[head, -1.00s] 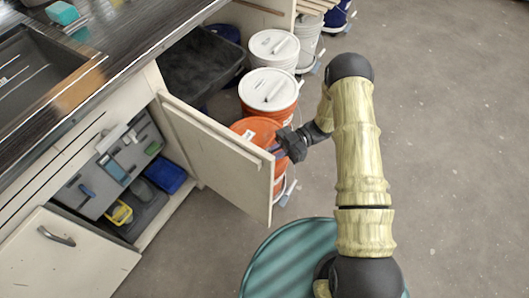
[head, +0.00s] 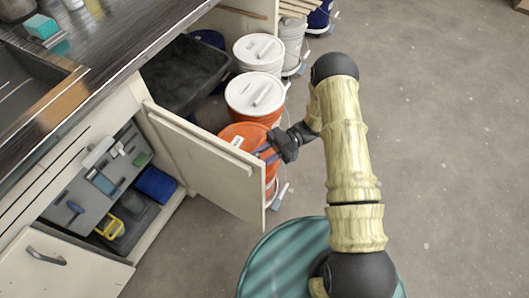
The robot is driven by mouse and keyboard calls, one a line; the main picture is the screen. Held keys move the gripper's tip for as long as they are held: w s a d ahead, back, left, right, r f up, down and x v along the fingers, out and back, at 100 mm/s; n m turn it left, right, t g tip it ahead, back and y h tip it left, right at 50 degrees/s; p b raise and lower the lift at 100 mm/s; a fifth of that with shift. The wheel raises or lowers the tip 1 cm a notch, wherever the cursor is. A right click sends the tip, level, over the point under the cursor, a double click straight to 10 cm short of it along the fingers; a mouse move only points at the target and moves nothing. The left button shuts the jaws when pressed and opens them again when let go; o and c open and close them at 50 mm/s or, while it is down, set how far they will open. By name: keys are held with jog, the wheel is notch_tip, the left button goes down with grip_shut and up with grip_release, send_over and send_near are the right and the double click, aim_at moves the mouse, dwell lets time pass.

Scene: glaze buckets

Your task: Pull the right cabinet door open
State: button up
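The right cabinet door (head: 205,165) is a cream panel standing wide open, swung out from the cabinet. Its inner face is toward me, and its outer face and handle are hidden. My gripper (head: 266,153) is beyond the door's upper edge, on the outer-face side near the free end. Its fingers are partly hidden by the door and lie in front of an orange bucket. I cannot tell whether they are shut on the handle.
The left cabinet door (head: 60,270) shows a dark handle. The open cabinet holds a grey panel with tools, a blue bin (head: 155,185) and a yellow item (head: 109,227). The floor at right is clear.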

jog(key=v, duration=1.7)
jog(key=shift+b, duration=0.35)
jog(key=shift+w, duration=0.1)
